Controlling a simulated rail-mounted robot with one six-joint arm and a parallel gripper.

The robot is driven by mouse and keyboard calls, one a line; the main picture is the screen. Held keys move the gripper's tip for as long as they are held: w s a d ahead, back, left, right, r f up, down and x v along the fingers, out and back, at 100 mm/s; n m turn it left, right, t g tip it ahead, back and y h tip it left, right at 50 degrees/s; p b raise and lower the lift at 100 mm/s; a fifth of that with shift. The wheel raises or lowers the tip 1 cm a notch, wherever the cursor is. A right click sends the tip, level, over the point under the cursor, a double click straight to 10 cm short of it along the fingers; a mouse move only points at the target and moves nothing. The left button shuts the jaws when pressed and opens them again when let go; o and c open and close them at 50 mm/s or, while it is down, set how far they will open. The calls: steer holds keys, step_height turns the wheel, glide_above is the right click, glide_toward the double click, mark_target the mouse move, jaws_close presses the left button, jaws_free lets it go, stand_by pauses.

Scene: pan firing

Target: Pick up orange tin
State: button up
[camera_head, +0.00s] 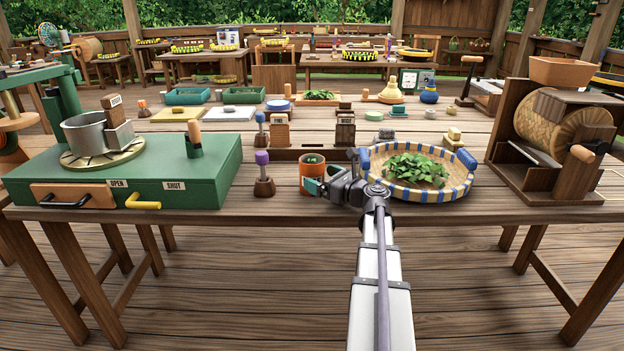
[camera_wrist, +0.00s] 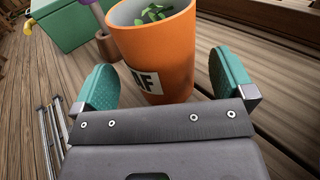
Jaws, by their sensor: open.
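The orange tin (camera_head: 312,168) stands on the wooden table (camera_head: 232,200), left of the woven basket, with green leaves inside. In the wrist view the orange tin (camera_wrist: 172,52) stands large, just beyond the fingertips, with a white label reading "AF" in part. My gripper (camera_head: 318,187) is at the tin's near side in the head view and covers its lower part. In the wrist view my gripper (camera_wrist: 165,82) has its two teal fingers wide apart, one on each side of the tin's near lower part, with nothing held. I cannot tell whether a finger touches the tin.
A purple-topped wooden tool (camera_head: 263,174) stands close left of the tin. The blue-and-white rimmed basket (camera_head: 460,187) of leaves is close right. A green stove box (camera_head: 170,182) with a pot is at left, a wooden drum machine (camera_head: 545,180) at right.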

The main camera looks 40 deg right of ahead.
steer(key=w, duration=0.4)
steer(key=shift+a, duration=0.35)
steer(key=shift+s, duration=0.15)
steer(key=c, duration=0.9)
